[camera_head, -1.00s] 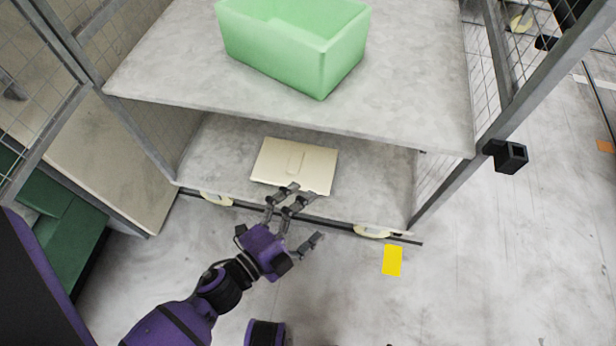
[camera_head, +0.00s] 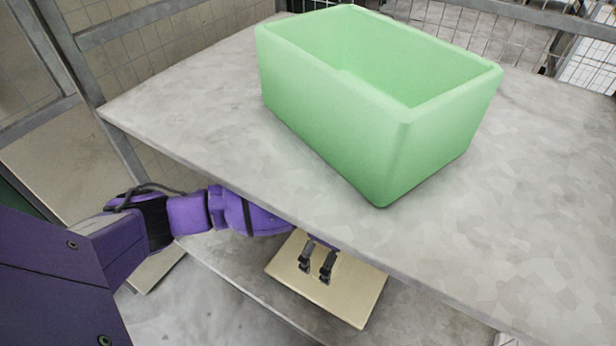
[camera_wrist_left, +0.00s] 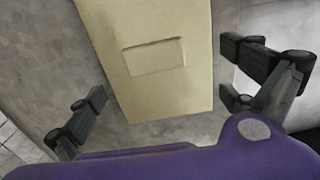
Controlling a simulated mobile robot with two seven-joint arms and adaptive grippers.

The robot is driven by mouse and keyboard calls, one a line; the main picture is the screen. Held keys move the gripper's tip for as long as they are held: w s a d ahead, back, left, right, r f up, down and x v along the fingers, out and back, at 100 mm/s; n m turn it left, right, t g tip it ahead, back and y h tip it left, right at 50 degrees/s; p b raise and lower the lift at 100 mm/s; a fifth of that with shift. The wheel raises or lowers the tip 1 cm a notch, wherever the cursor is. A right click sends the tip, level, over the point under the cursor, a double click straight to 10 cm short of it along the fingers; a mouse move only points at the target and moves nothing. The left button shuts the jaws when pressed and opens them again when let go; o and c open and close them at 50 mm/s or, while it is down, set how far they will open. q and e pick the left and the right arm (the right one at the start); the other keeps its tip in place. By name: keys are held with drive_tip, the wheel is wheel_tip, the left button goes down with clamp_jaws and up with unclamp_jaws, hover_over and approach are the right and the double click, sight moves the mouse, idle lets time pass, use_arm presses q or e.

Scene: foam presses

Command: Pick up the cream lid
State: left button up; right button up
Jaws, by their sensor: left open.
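The cream lid (camera_head: 352,291) is a flat rectangular panel lying on the lower shelf, partly hidden by my left gripper and the upper shelf's edge. In the left wrist view the lid (camera_wrist_left: 185,88) has a raised rectangular handle (camera_wrist_left: 154,57) in its middle. My left gripper (camera_head: 316,271) is over the lid, below the upper shelf, with its fingers in front of the panel. In the left wrist view the gripper (camera_wrist_left: 165,95) is open, its fingers apart on either side of the lid, holding nothing. My right gripper is out of view.
A green open bin (camera_head: 385,125) stands on the grey upper shelf (camera_head: 190,110), which overhangs my left arm. The lower shelf (camera_head: 425,318) has bare room right of the lid. Mesh walls (camera_head: 470,32) close the back.

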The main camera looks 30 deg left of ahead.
use_arm(q)
drive_tip(key=shift+w+a, duration=0.1)
drive_tip(key=shift+w, duration=0.45)
drive_tip(key=shift+s+f+b, duration=0.2)
drive_tip(key=shift+f+b, duration=0.3)
drive_tip(key=shift+f, duration=0.9)
drive_tip(key=f+b, duration=0.1)
drive_tip(key=f, duration=0.1)
drive_tip(key=f+b, duration=0.1)
drive_tip(key=f, duration=0.1)
drive_tip(key=shift+w+f, duration=0.2)
drive_tip(key=shift+f, duration=0.05)
drive_tip(key=shift+r, duration=0.1)
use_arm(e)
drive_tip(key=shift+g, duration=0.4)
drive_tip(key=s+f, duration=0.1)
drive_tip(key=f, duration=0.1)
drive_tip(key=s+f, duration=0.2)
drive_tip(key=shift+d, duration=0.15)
use_arm(q)
drive_tip(key=c, duration=1.1)
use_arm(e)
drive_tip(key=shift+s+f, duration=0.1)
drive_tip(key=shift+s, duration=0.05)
